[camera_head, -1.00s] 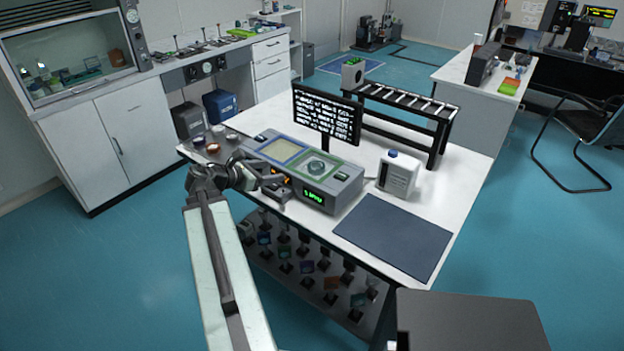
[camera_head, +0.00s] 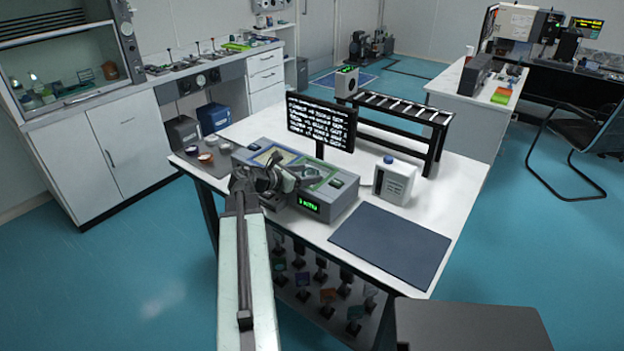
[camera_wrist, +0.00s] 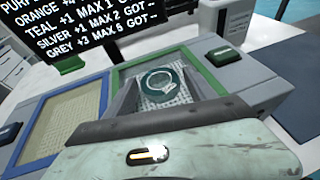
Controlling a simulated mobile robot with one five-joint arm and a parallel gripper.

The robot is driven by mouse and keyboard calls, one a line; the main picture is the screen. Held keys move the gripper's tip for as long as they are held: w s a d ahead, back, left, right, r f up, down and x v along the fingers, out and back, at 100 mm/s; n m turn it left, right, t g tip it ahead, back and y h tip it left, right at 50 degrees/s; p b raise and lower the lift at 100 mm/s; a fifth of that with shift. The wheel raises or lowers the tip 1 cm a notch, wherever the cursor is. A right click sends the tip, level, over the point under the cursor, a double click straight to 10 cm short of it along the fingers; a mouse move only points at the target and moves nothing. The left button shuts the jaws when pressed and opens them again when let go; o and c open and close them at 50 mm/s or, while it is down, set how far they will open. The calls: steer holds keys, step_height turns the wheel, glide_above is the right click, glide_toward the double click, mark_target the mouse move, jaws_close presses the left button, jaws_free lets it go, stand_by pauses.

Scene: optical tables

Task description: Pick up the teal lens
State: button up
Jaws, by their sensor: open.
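The teal lens (camera_wrist: 162,82) is a round ring with a teal rim. In the wrist view it lies on a pale speckled pad inside the green-framed bay of the grey device (camera_wrist: 95,98). In the head view my gripper (camera_head: 294,178) is over that device (camera_head: 334,205), at its green-framed side, and mostly hides the lens.
A black text screen (camera_head: 321,123) stands behind the device. A white bottle (camera_head: 394,181) and a dark mat (camera_head: 390,243) are to its right, with a black rack (camera_head: 405,112) behind. Small round items (camera_head: 206,158) lie to the left. Coloured mounted plates (camera_head: 328,296) stand under the table.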

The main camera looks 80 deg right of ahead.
mark_target(308, 175)
steer(key=shift+s+d+f, duration=0.2)
steer(key=shift+s+d, duration=0.05)
steer(key=shift+d, duration=0.05)
steer(key=shift+r, duration=0.1)
steer(key=shift+c, duration=0.2)
steer(key=c, duration=1.3)
step_height(308, 175, up, 10)
steer(key=p, duration=1)
